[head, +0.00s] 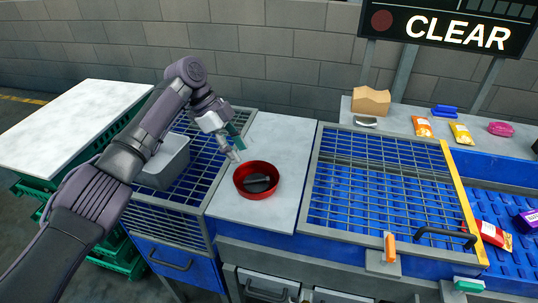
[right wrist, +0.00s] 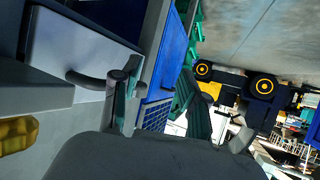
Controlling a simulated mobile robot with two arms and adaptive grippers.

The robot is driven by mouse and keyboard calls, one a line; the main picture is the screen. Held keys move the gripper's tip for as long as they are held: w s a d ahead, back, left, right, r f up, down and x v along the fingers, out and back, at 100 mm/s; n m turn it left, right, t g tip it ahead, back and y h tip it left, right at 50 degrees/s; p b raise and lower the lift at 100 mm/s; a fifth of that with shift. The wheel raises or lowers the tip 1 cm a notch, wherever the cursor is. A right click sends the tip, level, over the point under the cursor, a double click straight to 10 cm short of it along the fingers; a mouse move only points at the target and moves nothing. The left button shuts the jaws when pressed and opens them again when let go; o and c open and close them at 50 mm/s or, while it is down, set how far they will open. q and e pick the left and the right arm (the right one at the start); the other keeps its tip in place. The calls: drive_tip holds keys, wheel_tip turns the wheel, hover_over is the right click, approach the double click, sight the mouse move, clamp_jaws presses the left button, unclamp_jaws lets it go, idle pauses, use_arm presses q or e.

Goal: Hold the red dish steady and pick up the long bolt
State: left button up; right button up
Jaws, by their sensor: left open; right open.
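The red dish (head: 257,194) stands on the pale worktop left of the blue grated bay. A dark grey object lies inside it; I cannot tell what it is. My left gripper (head: 237,154) is open just above the dish's far left rim, fingers pointing down toward it. I cannot tell whether it touches the rim. I cannot make out the long bolt in either view. My right gripper (right wrist: 182,112) is open and empty in the right wrist view, with its fingers wide apart. It does not show in the head view.
A grey bin (head: 165,165) sits on the left grate behind my left arm. A blue grated bay (head: 312,190) lies right of the dish, with an orange-handled item (head: 390,247) at its front edge. Snack packets (head: 461,132) lie on the back ledge. The worktop (head: 285,135) behind the dish is clear.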

drive_tip(key=s+a+r+n+g+y, duration=0.4)
drive_tip(key=a+r+n+y, duration=0.3)
drive_tip(key=r, duration=0.5)
drive_tip(key=s+a+r+n+g+y, duration=0.3)
drive_tip(key=a+r+n+g+y, duration=0.25)
drive_tip(key=a+r, duration=0.5)
wheel_tip(320, 180, up, 26)
drive_tip(key=n+t+h, duration=0.2)
drive_tip(key=n+h, duration=1.9)
drive_tip(key=n, duration=1.4)
hover_over(267, 195)
drive_tip(key=s, duration=0.2)
drive_tip(key=shift+y, duration=0.25)
drive_tip(key=f, duration=0.4)
drive_tip(key=w+f, duration=0.1)
drive_tip(key=f, duration=0.4)
drive_tip(key=w+f, duration=0.1)
drive_tip(key=f, duration=0.3)
drive_tip(key=shift+w+f, duration=0.2)
drive_tip(key=shift+f, duration=0.05)
